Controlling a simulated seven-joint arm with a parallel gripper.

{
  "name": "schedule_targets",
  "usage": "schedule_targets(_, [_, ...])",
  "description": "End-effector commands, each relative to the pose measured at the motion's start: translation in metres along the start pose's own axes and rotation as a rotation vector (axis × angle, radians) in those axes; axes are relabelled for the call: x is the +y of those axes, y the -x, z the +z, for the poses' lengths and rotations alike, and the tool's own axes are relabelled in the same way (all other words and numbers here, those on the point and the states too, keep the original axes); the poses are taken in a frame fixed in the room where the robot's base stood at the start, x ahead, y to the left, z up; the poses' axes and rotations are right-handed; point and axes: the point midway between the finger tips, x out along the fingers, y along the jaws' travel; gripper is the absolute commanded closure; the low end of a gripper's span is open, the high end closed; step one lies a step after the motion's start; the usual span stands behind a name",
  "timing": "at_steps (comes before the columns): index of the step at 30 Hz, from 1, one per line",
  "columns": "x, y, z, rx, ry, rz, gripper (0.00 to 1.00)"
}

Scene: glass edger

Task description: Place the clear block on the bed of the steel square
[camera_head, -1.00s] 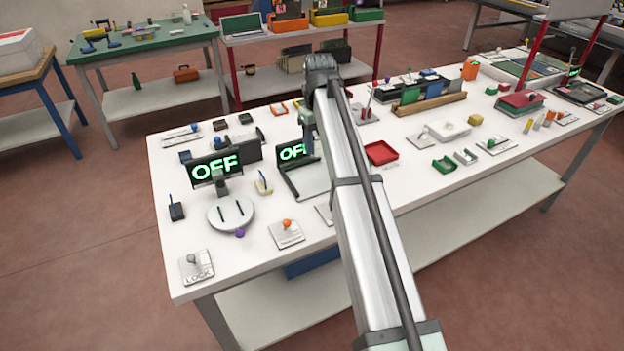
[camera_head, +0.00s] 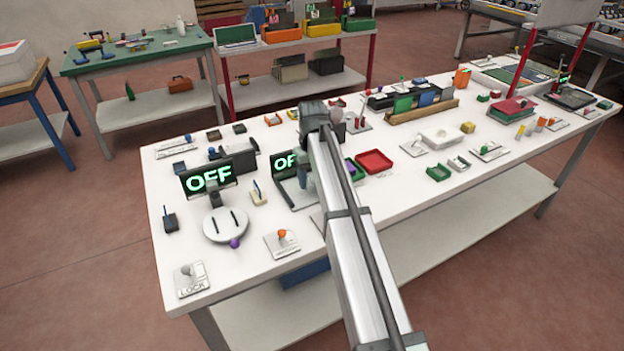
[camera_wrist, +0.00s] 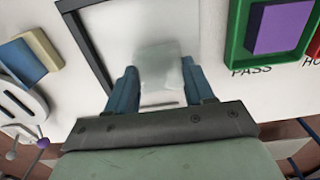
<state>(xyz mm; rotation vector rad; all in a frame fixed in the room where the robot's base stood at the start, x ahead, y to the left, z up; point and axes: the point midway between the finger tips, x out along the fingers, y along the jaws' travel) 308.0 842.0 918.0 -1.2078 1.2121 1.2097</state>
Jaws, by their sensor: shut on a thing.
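My gripper (camera_wrist: 160,74) has two blue fingers shut on the clear block (camera_wrist: 160,62), which looks whitish and see-through. In the wrist view the block is over the pale bed (camera_wrist: 108,20) of the steel square, inside its dark edge (camera_wrist: 87,52). I cannot tell whether the block touches the bed. In the head view the steel square (camera_head: 297,195) stands mid-table with a display partly hidden by my arm. The block does not show in the head view, and my gripper is mostly hidden there.
A round plate (camera_head: 226,226) with an OFF display (camera_head: 208,178) stands left of the square. On its right are a green PASS tray (camera_wrist: 235,45) with a purple piece (camera_wrist: 278,27) and a red tray (camera_head: 375,161). An orange-knobbed switch (camera_head: 282,243) sits in front.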

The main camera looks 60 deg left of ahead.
Motion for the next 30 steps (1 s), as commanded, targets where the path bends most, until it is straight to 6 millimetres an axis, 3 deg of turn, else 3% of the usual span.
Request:
schedule_targets(14, [-0.0001, -0.0112, 0.0000, -0.001, 0.000, 0.000, 0.82])
schedule_targets(15, [-0.0001, -0.0115, 0.0000, -0.001, 0.000, 0.000, 0.45])
schedule_targets(23, [0.0000, -0.0112, 0.0000, -0.001, 0.000, 0.000, 0.22])
schedule_targets(30, [0.0000, -0.0103, 0.0000, -0.001, 0.000, 0.000, 0.22])
